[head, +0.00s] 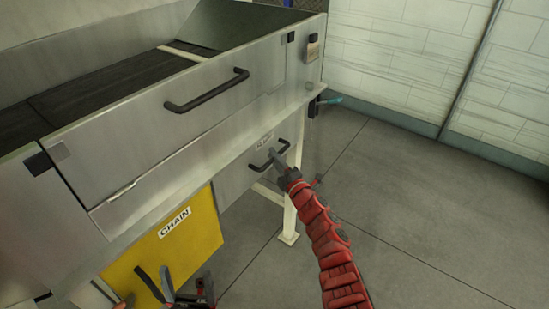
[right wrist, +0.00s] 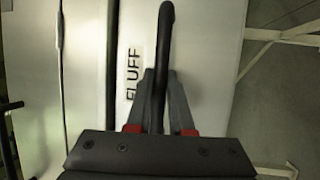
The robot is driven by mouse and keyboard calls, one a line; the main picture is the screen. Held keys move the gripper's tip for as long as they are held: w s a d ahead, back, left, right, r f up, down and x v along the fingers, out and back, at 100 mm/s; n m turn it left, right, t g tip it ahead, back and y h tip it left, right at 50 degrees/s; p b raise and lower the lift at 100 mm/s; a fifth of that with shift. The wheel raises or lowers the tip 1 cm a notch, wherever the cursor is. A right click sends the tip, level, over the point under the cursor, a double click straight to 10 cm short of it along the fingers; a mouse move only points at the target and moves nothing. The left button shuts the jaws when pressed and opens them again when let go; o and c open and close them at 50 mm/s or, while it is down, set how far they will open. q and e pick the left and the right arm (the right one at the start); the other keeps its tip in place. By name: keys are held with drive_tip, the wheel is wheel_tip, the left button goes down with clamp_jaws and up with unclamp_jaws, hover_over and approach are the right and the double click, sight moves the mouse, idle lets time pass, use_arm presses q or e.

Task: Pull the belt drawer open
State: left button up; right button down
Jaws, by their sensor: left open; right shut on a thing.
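My right gripper (head: 281,160) is shut on the small black handle (head: 269,154) of a lower grey drawer front (head: 236,181). In the right wrist view the fingers (right wrist: 156,82) close on both sides of this dark bar handle (right wrist: 165,40), beside a label reading FLUFF (right wrist: 134,72). No label reading BELT is legible. A larger black handle (head: 207,90) sits on the wide upper metal panel (head: 130,135), below the dark conveyor belt (head: 105,80). My left gripper (head: 160,281) is open and empty at the bottom, in front of a yellow panel (head: 190,248) marked CHAIN.
A pale support leg (head: 289,222) stands on the floor beside the drawer. A teal-handled object (head: 331,100) sticks out at the machine's far right corner. The grey floor (head: 430,210) to the right is clear up to the white wall (head: 410,55).

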drive_tip(key=shift+s+d, duration=0.1)
idle(0.3)
drive_tip(key=s+d, duration=1)
drive_tip(key=d, duration=0.4)
drive_tip(key=s+d, duration=1.1)
drive_tip(key=d, duration=0.4)
drive_tip(key=shift+s+d+p, duration=0.2)
drive_tip(key=shift+d+p, duration=0.05)
drive_tip(key=shift+p, duration=0.2)
drive_tip(key=c, duration=0.8)
unclamp_jaws()
drive_tip(key=b+v, duration=0.2)
drive_tip(key=v, duration=1.5)
drive_tip(key=shift+s, duration=0.2)
